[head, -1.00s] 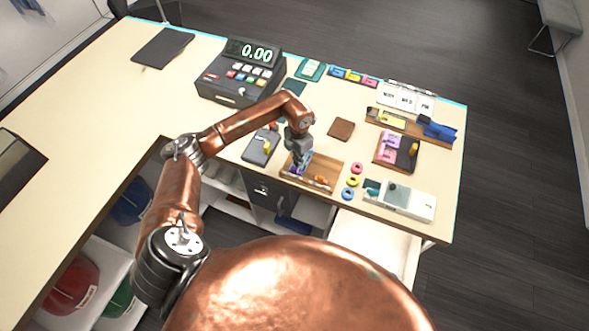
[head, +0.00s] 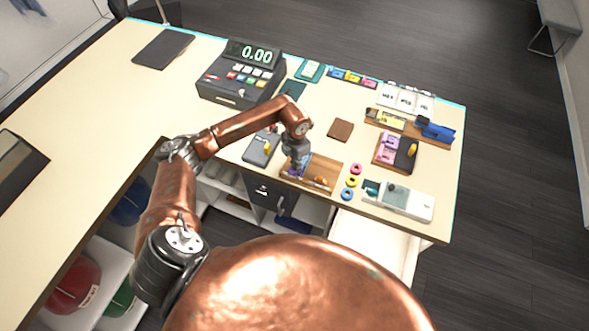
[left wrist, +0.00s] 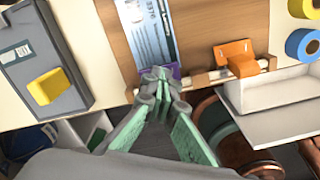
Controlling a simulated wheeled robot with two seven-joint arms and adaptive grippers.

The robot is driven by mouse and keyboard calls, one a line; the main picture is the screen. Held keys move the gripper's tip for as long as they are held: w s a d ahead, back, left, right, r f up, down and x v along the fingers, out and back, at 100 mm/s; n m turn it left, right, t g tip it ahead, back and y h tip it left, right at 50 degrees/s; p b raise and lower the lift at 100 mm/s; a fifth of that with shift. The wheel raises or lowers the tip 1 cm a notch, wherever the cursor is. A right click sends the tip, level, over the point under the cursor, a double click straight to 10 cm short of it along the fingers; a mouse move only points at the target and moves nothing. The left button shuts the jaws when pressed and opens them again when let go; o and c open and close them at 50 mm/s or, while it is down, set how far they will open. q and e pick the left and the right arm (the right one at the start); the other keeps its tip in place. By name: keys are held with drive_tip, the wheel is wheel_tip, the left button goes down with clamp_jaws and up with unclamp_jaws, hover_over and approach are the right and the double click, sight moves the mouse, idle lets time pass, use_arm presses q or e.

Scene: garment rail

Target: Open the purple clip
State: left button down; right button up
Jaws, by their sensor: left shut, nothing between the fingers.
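My left gripper (head: 296,166) is at the left part of a wooden tray (head: 328,163). In the left wrist view its fingertips (left wrist: 160,80) are together, with nothing seen between them. A purple piece (left wrist: 176,72), which looks like the purple clip, shows just behind the fingertips, at the lower end of a blue-and-white printed slip (left wrist: 150,30). The fingers cover most of it, so I cannot tell whether it is open or whether they touch it. An orange clip (left wrist: 237,56) sits on a light wooden rod (left wrist: 205,79) to the right. My right gripper is not in view.
A grey box with a yellow block (left wrist: 48,86) lies left of the tray. Yellow and blue rings (left wrist: 302,43) lie to the right. A cash register (head: 240,75) stands behind. The counter's front edge is close, with an open white drawer (head: 375,240) below it.

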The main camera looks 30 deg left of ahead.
sight(293, 173)
use_arm(q)
drive_tip(key=shift+s+d+f+p, duration=0.1)
drive_tip(key=shift+s+f+p, duration=0.15)
drive_tip(key=shift+s, duration=0.5)
drive_tip(key=shift+s+f+p, duration=0.1)
drive_tip(key=shift+s+f, duration=0.25)
drive_tip(key=shift+s, duration=1.1)
drive_tip(key=shift+s+r, duration=0.1)
drive_tip(key=shift+r, duration=0.05)
drive_tip(key=shift+w+r+p, duration=0.25)
drive_tip(key=shift+r+p, duration=0.45)
drive_tip(key=shift+s+r+p, duration=0.1)
drive_tip(key=shift+r+p, duration=0.3)
drive_tip(key=shift+r, duration=0.4)
drive_tip(key=shift+r+p, duration=0.7)
drive_tip(key=shift+r, duration=0.65)
drive_tip(key=r, duration=0.1)
drive_tip(key=r+p, duration=0.1)
drive_tip(key=r, duration=0.1)
drive_tip(key=shift+s+r+p, duration=0.25)
drive_tip(key=shift+r+p, duration=0.05)
drive_tip(key=shift+p, duration=0.05)
